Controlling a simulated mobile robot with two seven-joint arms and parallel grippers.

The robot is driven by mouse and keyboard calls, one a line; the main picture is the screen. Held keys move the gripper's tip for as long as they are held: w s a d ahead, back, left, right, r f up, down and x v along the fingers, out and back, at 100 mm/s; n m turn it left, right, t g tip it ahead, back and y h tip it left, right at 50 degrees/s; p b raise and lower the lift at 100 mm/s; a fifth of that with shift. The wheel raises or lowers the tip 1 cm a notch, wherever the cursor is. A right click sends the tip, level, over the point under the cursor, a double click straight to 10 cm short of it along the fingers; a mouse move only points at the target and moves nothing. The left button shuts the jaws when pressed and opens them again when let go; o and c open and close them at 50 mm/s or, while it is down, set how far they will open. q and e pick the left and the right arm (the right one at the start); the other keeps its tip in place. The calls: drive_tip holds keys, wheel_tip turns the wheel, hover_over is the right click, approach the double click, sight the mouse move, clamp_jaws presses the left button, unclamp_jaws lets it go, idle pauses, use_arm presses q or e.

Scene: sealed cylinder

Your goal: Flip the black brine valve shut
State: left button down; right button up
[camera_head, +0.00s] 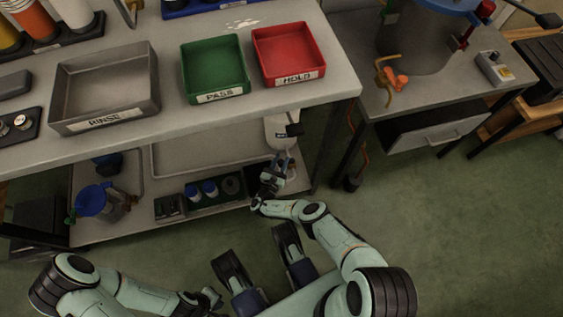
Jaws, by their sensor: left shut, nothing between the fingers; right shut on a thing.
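A white container (279,131) with a small dark label shows at the lower shelf's right end, below the bench top's edge. A small black part (294,130) sticks out at its right side; I cannot tell whether it is the valve. My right gripper (281,163) is just below the container, shut on a small dark thing that appears to be the black brine valve. The fingers and wrist hide most of it, so its lever angle cannot be seen. My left gripper (214,299) is shut and empty, low in front of the bench, far from the valve.
The bench top (150,150) overhangs the shelf and holds a grey RINSE tray (105,85), a green PASS tray (214,68) and a red HOLD tray (288,53). A blue-lidded jug (92,201) and blue-capped bottles (209,188) stand on the shelf.

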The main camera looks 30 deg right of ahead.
drive_tip(key=shift+w+g, duration=0.1)
drive_tip(key=shift+g, duration=0.2)
drive_tip(key=o, duration=0.9)
use_arm(q)
drive_tip(key=shift+a, duration=0.1)
